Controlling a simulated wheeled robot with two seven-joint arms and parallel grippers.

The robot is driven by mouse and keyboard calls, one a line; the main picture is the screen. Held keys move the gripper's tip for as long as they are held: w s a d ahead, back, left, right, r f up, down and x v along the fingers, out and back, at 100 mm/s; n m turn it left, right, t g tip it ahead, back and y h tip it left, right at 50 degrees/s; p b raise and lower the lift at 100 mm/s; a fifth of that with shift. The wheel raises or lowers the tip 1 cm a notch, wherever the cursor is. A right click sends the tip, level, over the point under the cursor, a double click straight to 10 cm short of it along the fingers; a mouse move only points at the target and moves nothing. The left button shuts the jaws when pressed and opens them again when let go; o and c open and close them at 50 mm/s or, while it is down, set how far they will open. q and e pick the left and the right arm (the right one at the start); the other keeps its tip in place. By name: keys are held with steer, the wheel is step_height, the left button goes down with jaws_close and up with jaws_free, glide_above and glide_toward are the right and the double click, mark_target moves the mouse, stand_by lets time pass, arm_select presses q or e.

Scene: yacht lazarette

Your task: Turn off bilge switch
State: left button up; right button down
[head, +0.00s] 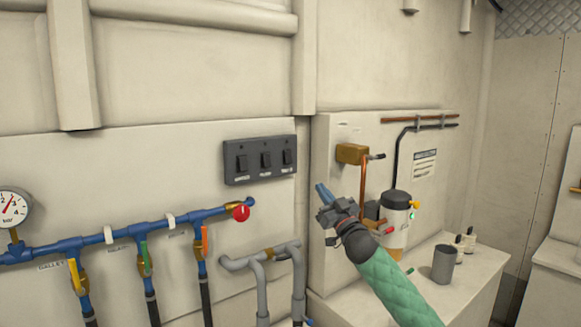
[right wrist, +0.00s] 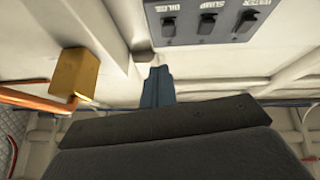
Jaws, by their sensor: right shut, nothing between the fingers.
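A dark switch panel (head: 260,159) with three black rocker switches is on the pale wall, left of my right gripper. It also shows at the top of the right wrist view (right wrist: 208,20), where the label by the left switch seems to read BILGE. That bilge switch (right wrist: 169,25) is the one nearest the brass box, so the rightmost switch (head: 287,156) in the head view. I cannot tell which way the rockers are set. My right gripper (head: 323,192) is shut and empty, its blue fingers pointing up-left, apart from the panel. My left gripper is out of view.
A brass box (head: 351,153) with a copper pipe is just above my right gripper. A blue pipe manifold (head: 130,231) with a red knob (head: 241,212) runs below the panel. Grey pipes (head: 260,262) stand lower down. A filter canister (head: 396,215) and grey cup (head: 444,264) are at right.

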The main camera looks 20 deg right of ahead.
mark_target(289, 156)
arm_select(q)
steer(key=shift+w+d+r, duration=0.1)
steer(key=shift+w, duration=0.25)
arm_select(e)
steer(key=shift+s+a+r+y, duration=0.35)
steer(key=shift+s+a+y, duration=0.1)
steer(key=shift+y, duration=0.35)
steer(key=shift+r, duration=0.15)
